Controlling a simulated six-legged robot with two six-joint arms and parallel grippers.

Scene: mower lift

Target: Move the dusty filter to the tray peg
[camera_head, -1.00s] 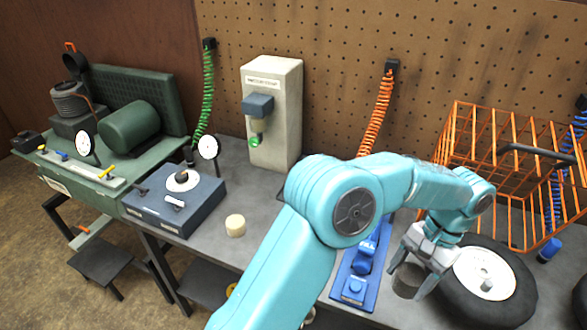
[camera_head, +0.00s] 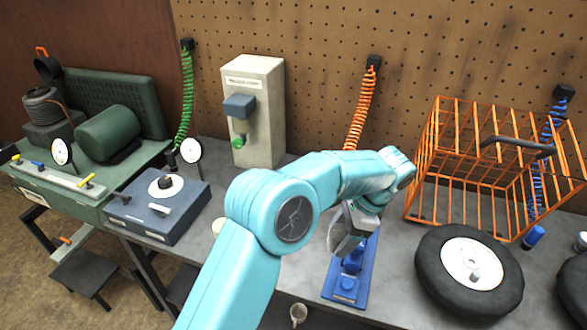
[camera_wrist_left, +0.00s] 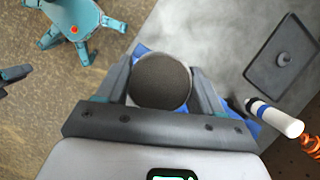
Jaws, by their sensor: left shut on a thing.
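My left gripper (camera_head: 352,228) is shut on the dusty filter. In the left wrist view the filter shows as a dark grey round face (camera_wrist_left: 160,81) between the two fingers. In the head view the gripper is raised over the bench near the blue stand, and the filter's outline is hard to separate from the fingers. The tray (camera_wrist_left: 256,72), dark and flat, lies on the bench to the upper right in the left wrist view. Its short peg (camera_wrist_left: 283,60) stands bare. In the head view my left arm appears to hide the tray. My right gripper is not in view.
The blue stand (camera_head: 345,287) is below the gripper. A tyred wheel (camera_head: 470,262) and an orange wire basket (camera_head: 425,190) are to the right. A blue-grey box (camera_head: 150,226) and a cream dispenser (camera_head: 265,105) are left of the arm. A cream puck (camera_head: 218,226) is partly covered.

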